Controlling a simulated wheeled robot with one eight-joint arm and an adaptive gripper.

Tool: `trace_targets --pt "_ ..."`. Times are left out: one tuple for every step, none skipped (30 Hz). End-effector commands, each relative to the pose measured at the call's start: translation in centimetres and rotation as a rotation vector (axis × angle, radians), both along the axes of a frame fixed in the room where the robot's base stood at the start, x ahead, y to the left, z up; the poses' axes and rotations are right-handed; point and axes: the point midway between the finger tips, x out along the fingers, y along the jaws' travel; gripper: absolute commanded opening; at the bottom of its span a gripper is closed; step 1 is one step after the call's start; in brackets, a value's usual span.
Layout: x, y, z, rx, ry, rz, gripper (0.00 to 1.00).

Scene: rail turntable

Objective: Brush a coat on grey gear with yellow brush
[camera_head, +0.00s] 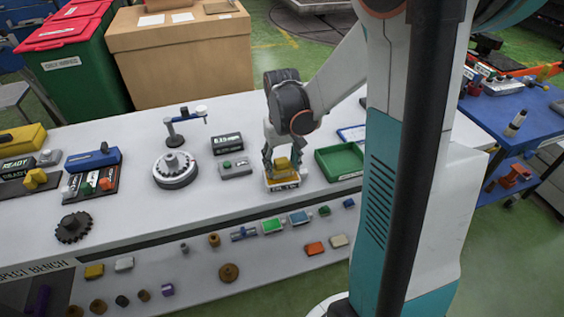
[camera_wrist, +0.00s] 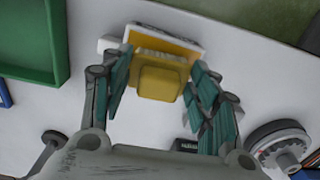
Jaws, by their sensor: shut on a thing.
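The yellow brush (camera_head: 283,164) sits at a small white labelled tray (camera_head: 282,185) on the bench. In the wrist view the brush (camera_wrist: 160,82) shows a raised yellow block in front of a wider yellow part, with the white tray (camera_wrist: 183,38) around its far side. My gripper (camera_head: 281,160) is over the tray, pointing down, with its teal fingers either side of the brush, shut on it; it also shows in the wrist view (camera_wrist: 160,88). A grey gear (camera_head: 174,163) lies on a round turntable (camera_head: 175,179) left of my gripper. A separate dark gear (camera_head: 73,228) lies farther left.
A post with an arm (camera_head: 176,133) stands just behind the turntable. A display (camera_head: 228,143) and a grey box (camera_head: 235,168) stand between turntable and gripper. A green tray (camera_head: 339,162) is to the right. Several small parts line the lower front shelf.

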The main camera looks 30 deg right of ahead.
Motion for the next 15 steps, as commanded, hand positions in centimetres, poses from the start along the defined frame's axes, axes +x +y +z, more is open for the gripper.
trace_targets --pt "0.00 0.00 -0.10 0.000 0.000 0.000 0.36" --pt "0.00 0.00 -0.14 0.000 0.000 0.000 0.36" --pt "0.00 0.00 -0.18 0.000 0.000 0.000 0.36" --pt "0.00 0.00 -0.21 0.000 0.000 0.000 0.36" --pt "0.00 0.00 -0.25 0.000 0.000 0.000 0.36" --pt "0.00 0.00 -0.29 0.000 0.000 0.000 0.36" --pt "0.00 0.00 -0.32 0.000 0.000 0.000 0.36" --pt "0.00 0.00 -0.36 0.000 0.000 0.000 0.36" --pt "0.00 0.00 -0.40 0.000 0.000 0.000 0.36" --pt "0.00 0.00 -0.43 0.000 0.000 0.000 0.36" --pt "0.00 0.00 -0.46 0.000 0.000 0.000 0.36" --pt "0.00 0.00 -0.51 0.000 0.000 0.000 0.36" --pt "0.00 0.00 -0.54 0.000 0.000 0.000 0.36" --pt "0.00 0.00 -0.57 0.000 0.000 0.000 0.36" --pt "0.00 0.00 -0.62 0.000 0.000 0.000 0.36"
